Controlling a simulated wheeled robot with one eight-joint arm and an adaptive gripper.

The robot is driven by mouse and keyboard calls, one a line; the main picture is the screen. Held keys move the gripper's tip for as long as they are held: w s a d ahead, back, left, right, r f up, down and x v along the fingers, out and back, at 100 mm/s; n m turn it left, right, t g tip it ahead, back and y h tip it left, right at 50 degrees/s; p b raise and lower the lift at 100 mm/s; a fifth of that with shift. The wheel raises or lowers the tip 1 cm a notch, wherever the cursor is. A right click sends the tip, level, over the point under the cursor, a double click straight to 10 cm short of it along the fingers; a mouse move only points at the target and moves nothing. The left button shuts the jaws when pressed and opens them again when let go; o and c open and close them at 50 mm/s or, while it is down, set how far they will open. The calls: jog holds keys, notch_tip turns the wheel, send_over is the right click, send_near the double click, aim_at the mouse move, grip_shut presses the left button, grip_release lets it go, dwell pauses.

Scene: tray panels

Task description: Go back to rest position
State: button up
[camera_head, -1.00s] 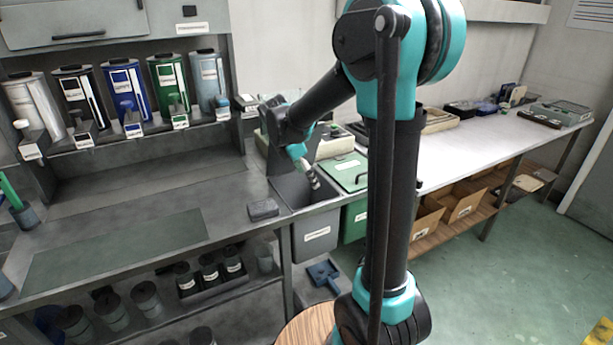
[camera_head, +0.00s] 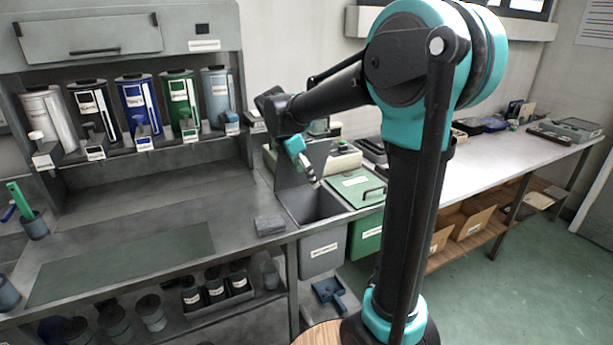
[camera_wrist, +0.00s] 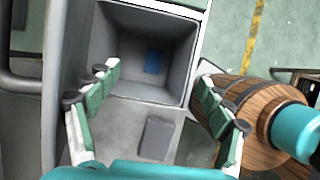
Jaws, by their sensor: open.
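My gripper (camera_head: 304,160) hangs above the open grey bin (camera_head: 318,206) at the right end of the workbench. In the wrist view my gripper (camera_wrist: 158,112) has its two green-padded fingers spread wide with nothing between them. Below them the wrist view shows the bin's inside (camera_wrist: 115,70) with a small blue item (camera_wrist: 153,62) at its bottom. The arm reaches out from its upright column, bent at the elbow.
A dark grey block (camera_head: 269,226) lies on the bench left of the bin. A green lidded bin (camera_head: 357,187) stands to the right. Coloured dispensers (camera_head: 133,104) line the shelf at the left. A white table (camera_head: 492,160) runs along the right wall.

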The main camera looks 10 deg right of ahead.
jog(key=s+d+f+m+t+y, duration=0.1)
jog(key=s+d+f+m+y, duration=0.1)
jog(key=s+f+m, duration=0.6)
jog(key=s+d+f+m+t+y, duration=0.1)
jog(key=s+d+f+m+y, duration=0.1)
jog(key=s+d+f+m, duration=0.3)
jog(key=s+f+m, duration=0.4)
jog(key=s+m, duration=0.4)
jog(key=shift+s+d+m+t, duration=0.15)
jog(key=shift+s+m+t, duration=0.15)
jog(key=shift+s+t, duration=0.1)
jog(key=shift+r, duration=0.1)
